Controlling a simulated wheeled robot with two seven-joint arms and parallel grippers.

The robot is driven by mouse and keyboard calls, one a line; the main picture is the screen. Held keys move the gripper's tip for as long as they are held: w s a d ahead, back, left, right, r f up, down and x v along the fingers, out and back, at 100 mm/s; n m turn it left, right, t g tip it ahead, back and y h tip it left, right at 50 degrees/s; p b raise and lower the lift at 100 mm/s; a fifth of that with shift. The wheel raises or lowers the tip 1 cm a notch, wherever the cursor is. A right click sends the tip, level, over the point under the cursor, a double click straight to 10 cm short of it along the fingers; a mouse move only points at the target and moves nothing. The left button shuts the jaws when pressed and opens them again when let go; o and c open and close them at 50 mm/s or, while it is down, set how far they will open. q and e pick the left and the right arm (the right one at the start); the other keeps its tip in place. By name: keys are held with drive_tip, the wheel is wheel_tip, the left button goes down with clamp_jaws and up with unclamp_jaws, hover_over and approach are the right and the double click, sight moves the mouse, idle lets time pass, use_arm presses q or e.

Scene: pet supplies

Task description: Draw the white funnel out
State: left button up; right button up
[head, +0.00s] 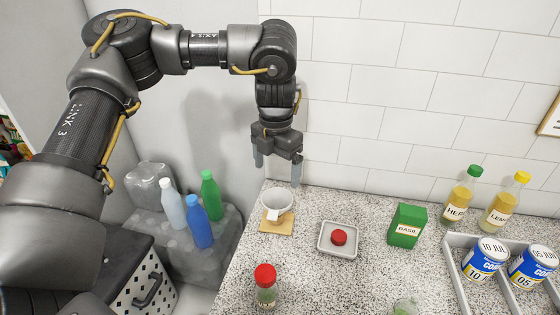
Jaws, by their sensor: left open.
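A white, round-mouthed vessel (284,204) stands on a tan square coaster (277,226) near the counter's left edge. It has a short strip like a handle or spout at its front left. It looks like a cup, and I cannot tell whether it is the white funnel or has a funnel in it. No other funnel shows clearly. My left gripper (278,167) points down with its two fingers spread. It is open and empty, and appears above the white vessel near the wall. My right gripper is out of view.
A red-capped bottle (266,288), a grey dish (338,251) holding a red item, and a green box (407,225) stand on the counter. Labelled bottles (462,195) and a grey tray (475,283) with cans are at right. Several bottles (198,226) stand lower, left of the counter.

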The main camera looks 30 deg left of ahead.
sight(276, 197)
use_arm(q)
wheel_tip(276, 197, down, 9)
drive_tip(key=shift+a+f+p, duration=0.1)
drive_tip(key=shift+p, duration=0.5)
drive_tip(key=shift+w+f, duration=0.1)
drive_tip(key=shift+f, duration=0.65)
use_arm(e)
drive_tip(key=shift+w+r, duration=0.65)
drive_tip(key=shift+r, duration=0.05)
use_arm(q)
drive_tip(key=shift+c, duration=0.2)
drive_tip(key=c, duration=1)
drive_tip(key=shift+r, duration=0.1)
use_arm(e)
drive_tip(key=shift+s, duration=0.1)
use_arm(q)
drive_tip(key=shift+r, duration=0.15)
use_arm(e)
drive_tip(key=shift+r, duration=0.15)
use_arm(q)
drive_tip(key=shift+r+p, duration=2.5)
drive_tip(key=shift+r, duration=0.3)
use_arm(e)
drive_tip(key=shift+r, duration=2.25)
